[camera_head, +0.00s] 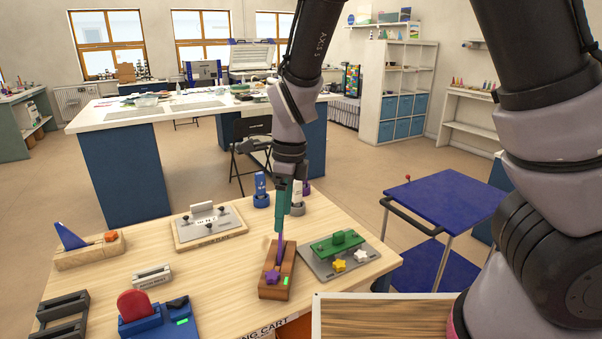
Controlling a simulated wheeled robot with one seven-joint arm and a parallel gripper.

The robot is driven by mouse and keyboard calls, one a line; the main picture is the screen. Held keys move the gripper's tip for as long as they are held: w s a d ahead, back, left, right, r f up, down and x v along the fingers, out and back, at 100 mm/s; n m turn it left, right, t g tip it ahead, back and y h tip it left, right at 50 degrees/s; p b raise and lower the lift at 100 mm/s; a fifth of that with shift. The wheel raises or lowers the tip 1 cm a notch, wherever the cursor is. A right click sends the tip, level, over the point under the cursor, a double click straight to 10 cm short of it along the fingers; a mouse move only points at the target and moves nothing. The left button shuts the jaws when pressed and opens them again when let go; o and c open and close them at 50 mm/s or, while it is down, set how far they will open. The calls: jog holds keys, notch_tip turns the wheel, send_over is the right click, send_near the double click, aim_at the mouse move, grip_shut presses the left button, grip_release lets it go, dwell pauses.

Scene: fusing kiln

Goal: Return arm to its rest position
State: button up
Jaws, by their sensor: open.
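My arm comes down from the top of the view, with the upper links at the right. My gripper (281,230) points down over the middle of the wooden worktable (225,318). Its fingers are teal and open. Just below the fingertips, a thin purple tool (280,250) stands upright in a brown wooden block (274,291) that has a purple star-shaped knob and a green mark. I cannot tell whether the fingers touch the purple tool. The arm is extended out over the table.
A grey plate with a green piece (337,243) lies right of the block. A blue-capped bottle (261,187) and a white one stand behind. A plate on a wooden base (209,227) is at left. A blue cart (445,197) stands right; a wood-topped tray (380,318) is at front.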

jog(key=w+d+r+n+t+y, duration=0.15)
jog(key=d+r+n, duration=0.25)
jog(key=d+r, duration=0.45)
jog(key=w+d+r+n+t+y, duration=0.1)
jog(key=w+d+r+n+y, duration=0.2)
jog(key=d+r, duration=0.55)
jog(key=s+d+r+n+t+h, duration=0.3)
jog(key=s+d+r+n+t, duration=0.2)
jog(key=d, duration=0.9)
notch_tip(320, 180, up, 4)
jog(key=s+n, duration=0.1)
jog(key=n, duration=0.2)
jog(key=shift+s+r, duration=0.2)
jog(key=shift+r, duration=0.05)
